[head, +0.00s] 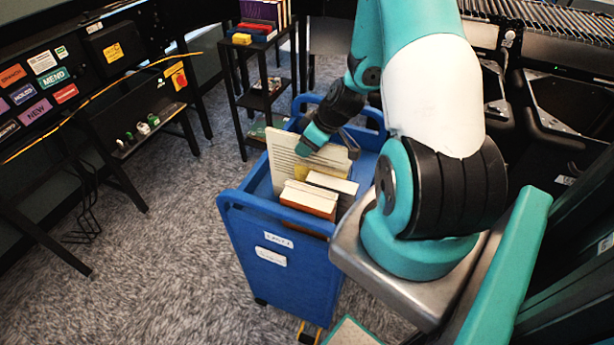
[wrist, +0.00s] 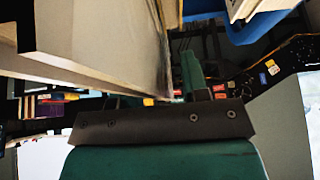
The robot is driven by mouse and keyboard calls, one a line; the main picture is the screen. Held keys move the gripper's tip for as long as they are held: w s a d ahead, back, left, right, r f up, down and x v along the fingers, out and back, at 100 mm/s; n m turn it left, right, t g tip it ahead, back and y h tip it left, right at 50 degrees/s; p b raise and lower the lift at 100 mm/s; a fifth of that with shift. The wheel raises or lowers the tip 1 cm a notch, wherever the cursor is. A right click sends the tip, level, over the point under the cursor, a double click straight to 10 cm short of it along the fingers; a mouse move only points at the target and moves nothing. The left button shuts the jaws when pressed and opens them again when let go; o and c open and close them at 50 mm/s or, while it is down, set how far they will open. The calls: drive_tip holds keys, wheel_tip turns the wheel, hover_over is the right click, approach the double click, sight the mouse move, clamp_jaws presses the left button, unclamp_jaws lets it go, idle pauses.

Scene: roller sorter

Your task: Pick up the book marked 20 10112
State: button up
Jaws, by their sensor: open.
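Several books stand in a blue cart. A tall pale book with printed lines (head: 283,160) rises at the back left. A yellowish book (head: 316,171) is beside it, and thick books with pale pages, one with a brown cover (head: 308,198), stand at the near end. I cannot read the number 20 10112 on any of them. My gripper (head: 347,143) is over the cart, close to the tall book's upper right. In the wrist view my gripper (wrist: 160,98) is open, with a large book (wrist: 105,40) close in front of it; I cannot tell whether they touch.
The blue cart (head: 280,225) has raised sides and end handles. A black shelf (head: 262,103) with books on top stands behind it. A dark rack with coloured labels (head: 45,75) is at left, and roller conveyors (head: 545,18) are at upper right. Carpet left of the cart is clear.

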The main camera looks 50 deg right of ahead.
clamp_jaws()
drive_tip(key=shift+r, duration=0.1)
